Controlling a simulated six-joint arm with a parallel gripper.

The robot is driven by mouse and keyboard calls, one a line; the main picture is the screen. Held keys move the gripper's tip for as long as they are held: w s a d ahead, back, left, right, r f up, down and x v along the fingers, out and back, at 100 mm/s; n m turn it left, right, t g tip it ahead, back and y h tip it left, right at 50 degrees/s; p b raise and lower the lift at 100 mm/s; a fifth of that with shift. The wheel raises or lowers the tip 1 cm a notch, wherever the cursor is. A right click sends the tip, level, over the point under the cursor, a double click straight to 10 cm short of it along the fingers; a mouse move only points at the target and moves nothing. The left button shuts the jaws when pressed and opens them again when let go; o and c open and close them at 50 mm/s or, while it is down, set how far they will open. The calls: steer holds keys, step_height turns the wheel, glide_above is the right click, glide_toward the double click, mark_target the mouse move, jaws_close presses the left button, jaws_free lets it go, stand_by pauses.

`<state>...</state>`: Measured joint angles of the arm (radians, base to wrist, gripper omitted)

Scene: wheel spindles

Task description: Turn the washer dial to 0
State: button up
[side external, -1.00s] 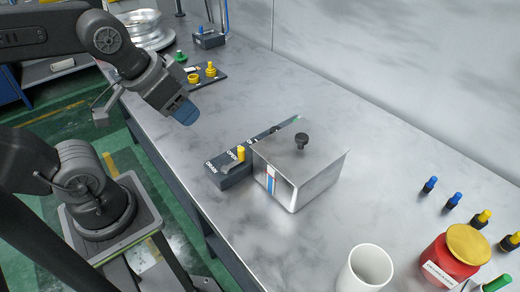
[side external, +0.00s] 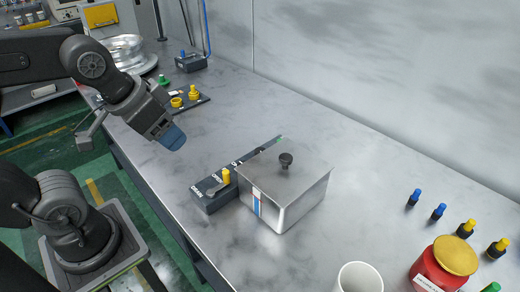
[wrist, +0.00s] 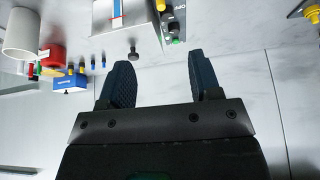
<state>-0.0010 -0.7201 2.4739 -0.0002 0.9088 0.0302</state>
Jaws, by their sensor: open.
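I cannot clearly make out a washer dial or its 0 mark. A dark control panel (side external: 210,197) with white lettering, a grey lever and a yellow knob (side external: 226,177) lies on the bench, partly hidden behind a metal box. The panel also shows at the top of the wrist view (wrist: 179,15), with yellow, black and green parts. My gripper (side external: 172,138) is open and empty, above the bench's left edge, back and left of the panel and apart from it. Its two blue fingers show spread in the wrist view (wrist: 160,68).
The lidded metal box (side external: 285,185) stands against the panel. A white cup (side external: 360,278), a red jar (side external: 435,275) and several coloured pegs (side external: 439,211) are at right. A yellow-part tray (side external: 190,103) and a blue-knobbed box (side external: 190,64) are at the back.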

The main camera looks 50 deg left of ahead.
steer(key=shift+o, duration=0.2)
steer(key=w+r+m+g, duration=0.1)
steer(key=w+m, duration=0.4)
steer(key=w, duration=0.7)
steer(key=shift+a+r+m+g, duration=0.3)
steer(key=shift+m+g, duration=0.1)
steer(key=shift+g, duration=0.5)
steer(key=m+g, duration=0.3)
steer(key=m, duration=0.4)
glide_above(261, 151)
step_height(261, 151, down, 8)
step_height(261, 151, down, 13)
steer(key=shift+f, duration=0.1)
steer(key=c, duration=0.9)
